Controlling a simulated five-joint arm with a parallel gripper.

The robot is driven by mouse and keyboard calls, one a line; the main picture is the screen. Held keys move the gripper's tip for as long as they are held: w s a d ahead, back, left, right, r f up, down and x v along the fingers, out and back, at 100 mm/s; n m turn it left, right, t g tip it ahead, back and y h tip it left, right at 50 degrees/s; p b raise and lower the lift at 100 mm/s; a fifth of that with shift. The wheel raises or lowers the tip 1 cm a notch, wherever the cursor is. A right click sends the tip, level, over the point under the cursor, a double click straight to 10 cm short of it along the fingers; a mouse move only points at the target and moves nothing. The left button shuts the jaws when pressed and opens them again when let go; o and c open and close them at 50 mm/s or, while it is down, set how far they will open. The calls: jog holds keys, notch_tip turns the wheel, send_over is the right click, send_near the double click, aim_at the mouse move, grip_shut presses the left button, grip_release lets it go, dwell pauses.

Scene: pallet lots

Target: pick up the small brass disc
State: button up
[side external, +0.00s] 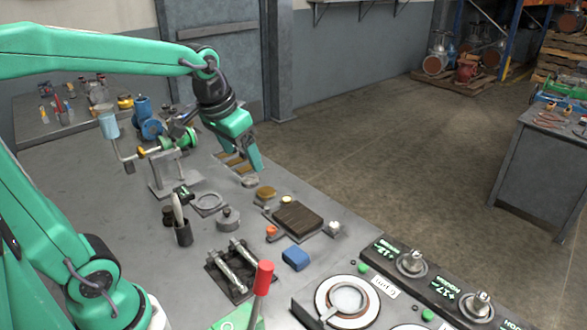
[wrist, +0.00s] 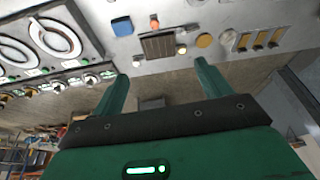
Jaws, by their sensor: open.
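A small brass disc (side external: 286,199) sits at the back corner of a dark ribbed block (side external: 298,218); it shows in the wrist view (wrist: 182,49) as a small pale yellow spot. A larger brass disc (side external: 266,192) lies beside it, also in the wrist view (wrist: 204,40). My gripper (side external: 247,164) is above the bench, behind and left of the discs in the side view. In the wrist view its fingers (wrist: 161,70) are spread apart with nothing between them.
A grey disc (side external: 250,181) and brass bars (wrist: 260,39) are near the gripper. Around the block are an orange knob (side external: 271,231), a white knob (side external: 334,227) and a blue block (side external: 295,258). A red-handled lever (side external: 263,277) stands upright at the front.

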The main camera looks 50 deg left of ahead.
jog(key=w+a+f+g, duration=0.2)
jog(key=w+a+f, duration=0.45)
jog(key=w, duration=0.35)
jog(key=n+g, duration=0.1)
jog(key=g, duration=0.1)
send_over(266, 191)
notch_tip(266, 191, down, 11)
jog(key=shift+f, duration=0.2)
jog(key=shift+s+d+f, duration=0.1)
jog(key=shift+s+f, duration=0.05)
jog(key=shift+f, duration=3.75)
jog(key=shift+r, duration=0.1)
jog(key=c, duration=1.3)
